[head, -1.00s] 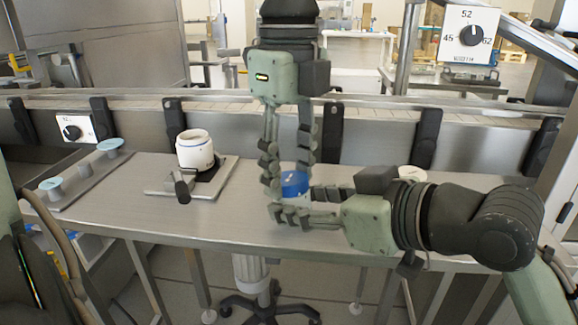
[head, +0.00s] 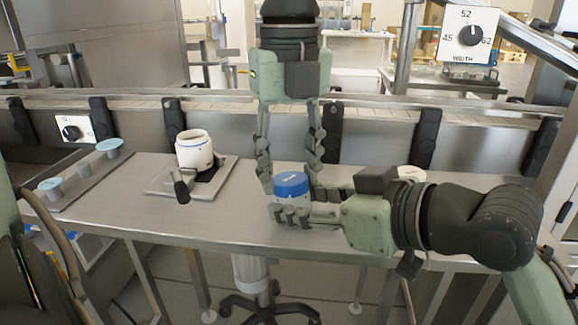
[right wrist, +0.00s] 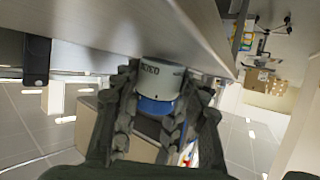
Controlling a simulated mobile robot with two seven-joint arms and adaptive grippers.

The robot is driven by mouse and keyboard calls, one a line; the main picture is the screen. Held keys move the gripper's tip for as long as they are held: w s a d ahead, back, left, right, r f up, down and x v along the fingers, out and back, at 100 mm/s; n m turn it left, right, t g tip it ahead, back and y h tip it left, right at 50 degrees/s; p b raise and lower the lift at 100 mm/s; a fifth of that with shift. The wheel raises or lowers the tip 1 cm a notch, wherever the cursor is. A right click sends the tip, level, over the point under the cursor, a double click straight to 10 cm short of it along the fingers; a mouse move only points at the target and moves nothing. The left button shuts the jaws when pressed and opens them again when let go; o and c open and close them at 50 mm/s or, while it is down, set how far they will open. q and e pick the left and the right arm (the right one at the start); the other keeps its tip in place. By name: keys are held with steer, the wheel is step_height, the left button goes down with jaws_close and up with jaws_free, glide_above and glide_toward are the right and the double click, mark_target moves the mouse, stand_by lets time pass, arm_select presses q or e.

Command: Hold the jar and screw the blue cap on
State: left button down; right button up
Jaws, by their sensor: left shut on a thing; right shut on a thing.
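A white jar (head: 292,201) with dark lettering stands upright near the table's front edge, and it also shows in the right wrist view (right wrist: 162,80). A blue cap (head: 291,181) sits on top of it; the cap also shows in the right wrist view (right wrist: 156,106). I cannot tell how tightly it is seated. My right gripper (head: 293,206) comes from the right and is shut around the jar's body, hiding part of it. My left gripper (head: 291,188) reaches down from above, shut on the cap with one finger at each side.
Another white jar (head: 195,148), open at the top, stands on a metal fixture plate (head: 226,172) with a dark handle to the left. A rail with pale blue round discs (head: 108,144) lies farther left. A conveyor wall runs behind the table (head: 240,222). Bare tabletop lies left of the jar.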

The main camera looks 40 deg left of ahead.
arm_select(q)
steer(key=shift+s+f, duration=0.1)
steer(key=shift+s, duration=0.05)
arm_select(e)
steer(key=shift+w+r, duration=0.1)
steer(key=shift+w, duration=0.05)
arm_select(q)
steer(key=m, duration=0.5)
steer(key=shift+m, duration=0.4)
steer(key=m, duration=0.5)
steer(key=shift+d+m, duration=0.1)
steer(key=shift+m, duration=0.3)
steer(key=c, duration=0.9)
jaws_free()
